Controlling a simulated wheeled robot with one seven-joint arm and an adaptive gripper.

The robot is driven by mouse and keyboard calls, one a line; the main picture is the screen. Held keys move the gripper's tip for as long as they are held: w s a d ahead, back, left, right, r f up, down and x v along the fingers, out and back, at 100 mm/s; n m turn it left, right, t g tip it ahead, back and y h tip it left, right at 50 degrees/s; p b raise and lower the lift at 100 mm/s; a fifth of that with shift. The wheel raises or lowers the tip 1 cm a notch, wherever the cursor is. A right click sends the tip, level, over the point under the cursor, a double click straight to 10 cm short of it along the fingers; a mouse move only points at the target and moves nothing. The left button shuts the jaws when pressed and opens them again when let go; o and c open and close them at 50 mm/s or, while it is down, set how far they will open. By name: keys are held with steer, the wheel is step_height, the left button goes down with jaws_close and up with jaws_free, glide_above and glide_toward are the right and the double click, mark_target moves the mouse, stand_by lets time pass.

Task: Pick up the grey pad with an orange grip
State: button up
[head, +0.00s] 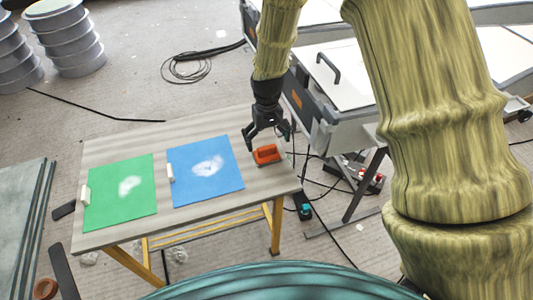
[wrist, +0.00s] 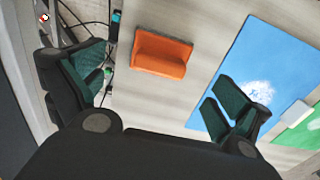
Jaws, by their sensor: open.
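The pad with an orange grip (head: 267,154) lies near the right end of the wooden table, just right of the blue sheet. In the head view a little dark grey shows around the orange. In the wrist view its orange grip (wrist: 162,52) is seen beyond the fingers, and the grey part is hardly visible. My gripper (head: 268,137) is above the table beside the pad, pointing down. In the wrist view my gripper (wrist: 160,95) is open, with its fingers wide apart and nothing between them. It appears apart from the pad.
The table (head: 110,152) also holds a blue sheet (head: 222,183) and a green sheet (head: 104,205), each with a white patch and a small white block. A grey machine (head: 330,125) stands behind the table's right side. Cables lie on the floor.

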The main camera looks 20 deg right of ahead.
mark_target(267, 147)
steer(key=shift+f+p, duration=0.5)
steer(key=shift+f, duration=2.15)
steer(key=c, duration=1.5)
